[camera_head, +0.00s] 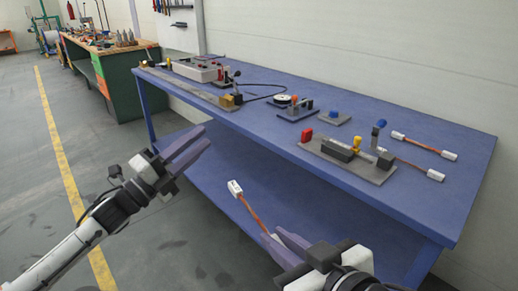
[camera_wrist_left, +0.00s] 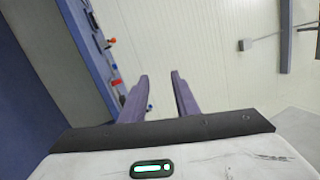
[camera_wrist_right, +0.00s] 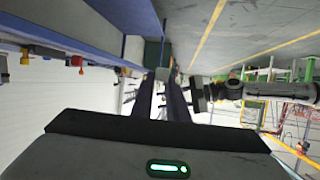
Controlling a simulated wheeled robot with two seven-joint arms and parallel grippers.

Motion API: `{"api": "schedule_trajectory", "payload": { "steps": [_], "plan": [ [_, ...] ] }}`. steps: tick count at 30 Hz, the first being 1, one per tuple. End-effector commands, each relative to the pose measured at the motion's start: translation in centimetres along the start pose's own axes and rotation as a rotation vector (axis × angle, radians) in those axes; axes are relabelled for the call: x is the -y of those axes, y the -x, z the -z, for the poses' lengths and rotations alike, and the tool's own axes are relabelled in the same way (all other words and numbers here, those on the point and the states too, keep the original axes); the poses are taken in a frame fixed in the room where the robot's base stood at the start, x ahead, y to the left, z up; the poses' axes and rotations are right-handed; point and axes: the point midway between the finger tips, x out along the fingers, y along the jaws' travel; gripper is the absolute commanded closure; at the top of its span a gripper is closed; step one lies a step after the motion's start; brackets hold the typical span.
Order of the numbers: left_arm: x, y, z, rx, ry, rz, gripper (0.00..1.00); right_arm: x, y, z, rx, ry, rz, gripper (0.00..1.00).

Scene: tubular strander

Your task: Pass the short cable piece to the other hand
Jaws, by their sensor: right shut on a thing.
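The short cable piece (camera_head: 252,211) is orange-brown with a white connector at its upper end. My right gripper (camera_head: 275,238) is shut on it near its lower end, and the cable sticks up and to the left from the fingers. Its lower end is hidden by the fingers. In the right wrist view the right gripper's fingers (camera_wrist_right: 162,88) are close together. My left gripper (camera_head: 192,147) is open and empty, up and to the left of the cable piece and apart from it. The left wrist view also shows its fingers (camera_wrist_left: 160,88) apart with nothing between them.
A blue workbench (camera_head: 240,130) stands behind both grippers. On it are a fixture plate (camera_head: 345,160) with a red and a yellow part, two more cable pieces (camera_head: 423,145) at the right, and a grey box (camera_head: 197,69). Open floor lies at the left.

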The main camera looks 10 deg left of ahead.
Motion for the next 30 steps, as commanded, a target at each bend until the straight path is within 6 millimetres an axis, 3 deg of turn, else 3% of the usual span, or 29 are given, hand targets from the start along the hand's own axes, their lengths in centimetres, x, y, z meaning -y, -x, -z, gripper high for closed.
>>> {"api": "schedule_trajectory", "payload": {
  "steps": [1, 5, 8, 12, 18, 21, 24, 26, 30],
  "plan": [
    [3.2, -1.3, -0.8, -0.039, -0.115, 0.059, 0.72, 0.0, 0.0, 0.1, -0.001, 0.000, 0.000, 1.00],
    [9.6, -3.9, 0.7, -0.173, -0.389, 0.210, 0.72, 0.0, 0.0, 0.0, -0.001, 0.000, 0.000, 1.00],
    [12.7, -5.5, 4.6, -0.310, -0.567, 0.329, 0.72, 0.0, 0.0, 0.0, -0.001, 0.000, 0.000, 1.00],
    [14.8, -6.9, 12.6, -0.555, -0.793, 0.497, 0.72, 0.0, 0.0, 0.0, -0.001, 0.000, 0.000, 1.00],
    [14.6, -6.1, 23.5, -0.977, -1.111, 0.723, 0.72, 0.0, 0.0, 0.1, -0.001, 0.000, 0.000, 1.00],
    [13.3, -4.9, 27.1, -1.209, -1.273, 0.814, 0.72, 0.0, 0.0, 0.1, -0.001, 0.000, 0.000, 1.00],
    [11.6, -3.5, 28.9, -1.458, -1.435, 0.880, 0.72, 0.0, 0.0, 0.1, -0.001, 0.000, 0.000, 1.00],
    [10.6, -2.6, 29.1, -1.617, -1.528, 0.903, 0.72, 0.0, 0.0, 0.1, -0.001, 0.000, 0.000, 1.00],
    [8.8, -1.4, 27.1, -1.990, -1.721, 0.886, 0.72, 0.0, 0.0, 0.1, -0.001, 0.000, 0.000, 1.00]
  ]
}}
